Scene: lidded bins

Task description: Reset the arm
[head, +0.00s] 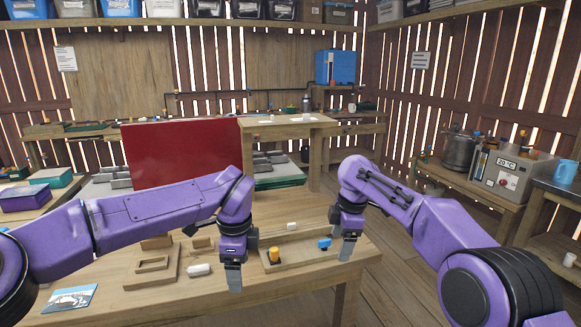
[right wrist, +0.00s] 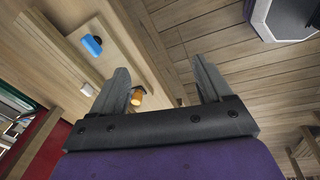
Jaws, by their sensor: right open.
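My right gripper (head: 347,250) points down at the right edge of the wooden table (head: 170,300), beside a shallow wooden tray (head: 297,257). In the right wrist view its two fingers (right wrist: 160,80) are spread with nothing between them. My left gripper (head: 234,280) hangs down over the table, left of the tray, with nothing visible in it; its fingers overlap, so its opening is unclear. A blue piece (head: 324,243) lies at the tray's right end and an orange-topped piece (head: 274,254) stands at its left end.
A white piece (head: 198,270), a wooden block with a recess (head: 152,265) and a picture card (head: 70,299) lie on the table's left part. A red panel (head: 180,155) and a raised wooden shelf (head: 290,130) stand behind. Open floor (head: 400,260) lies right of the table.

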